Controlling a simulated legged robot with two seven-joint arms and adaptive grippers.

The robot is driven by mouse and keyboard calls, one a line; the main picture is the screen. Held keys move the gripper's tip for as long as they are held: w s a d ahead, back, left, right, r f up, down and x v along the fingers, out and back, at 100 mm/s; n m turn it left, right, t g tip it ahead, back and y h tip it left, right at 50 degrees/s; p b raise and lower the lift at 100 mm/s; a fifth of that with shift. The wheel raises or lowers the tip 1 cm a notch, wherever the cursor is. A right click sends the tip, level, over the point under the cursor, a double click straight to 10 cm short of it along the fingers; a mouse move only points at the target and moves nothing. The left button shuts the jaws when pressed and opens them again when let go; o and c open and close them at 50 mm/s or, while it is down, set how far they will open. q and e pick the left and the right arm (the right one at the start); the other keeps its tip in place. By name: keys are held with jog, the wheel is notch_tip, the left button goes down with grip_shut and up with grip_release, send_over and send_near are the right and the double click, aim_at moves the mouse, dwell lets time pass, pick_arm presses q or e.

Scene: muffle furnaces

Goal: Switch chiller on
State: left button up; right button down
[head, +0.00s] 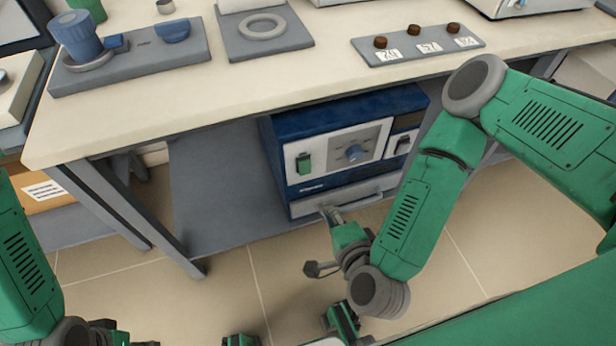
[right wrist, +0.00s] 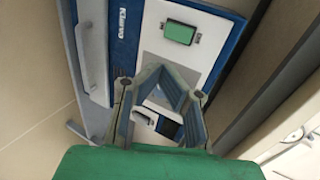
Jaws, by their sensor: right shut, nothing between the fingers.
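The chiller is a blue box (head: 284,128) with a white control panel, standing on the grey shelf under the bench. Its panel has a green switch (head: 304,163) at the left, a blue knob (head: 354,153) in the middle and a dark switch (head: 402,145) at the right. My right gripper (head: 328,212) is shut and empty, low in front of the chiller's lower grey part. In the right wrist view, the gripper (right wrist: 165,70) points at the panel, with the green switch (right wrist: 180,32) beyond its tips. Its fingers partly cover the panel.
The bench top (head: 200,110) overhangs the chiller. A table leg (head: 115,205) stands to the left. A grey handle (head: 345,197) crosses the chiller's lower front. A plate with brown knobs (head: 418,45) lies on the bench. The tiled floor in front is open.

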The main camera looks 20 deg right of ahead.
aim_at(305, 173)
pick_arm(q)
jog(key=f+b, duration=0.4)
jog(key=f, duration=0.1)
jog(key=shift+a+b, duration=0.3)
jog(key=shift+b, duration=0.1)
pick_arm(e)
jog(key=x, duration=0.9)
jog(key=r+x, duration=0.1)
jog(key=x, duration=0.3)
jog(key=shift+w+a+f, duration=0.1)
jog(key=shift+w+a, duration=0.25)
jog(key=shift+w, duration=0.25)
pick_arm(q)
jog(key=shift+d, duration=0.15)
pick_arm(e)
jog(key=shift+d, duration=0.15)
jog(key=shift+w+f+t+b, duration=0.15)
jog(key=shift+w+t+b, duration=0.15)
jog(key=shift+t, duration=0.1)
pick_arm(q)
jog(key=shift+f, duration=0.35)
jog(key=shift+r, duration=0.1)
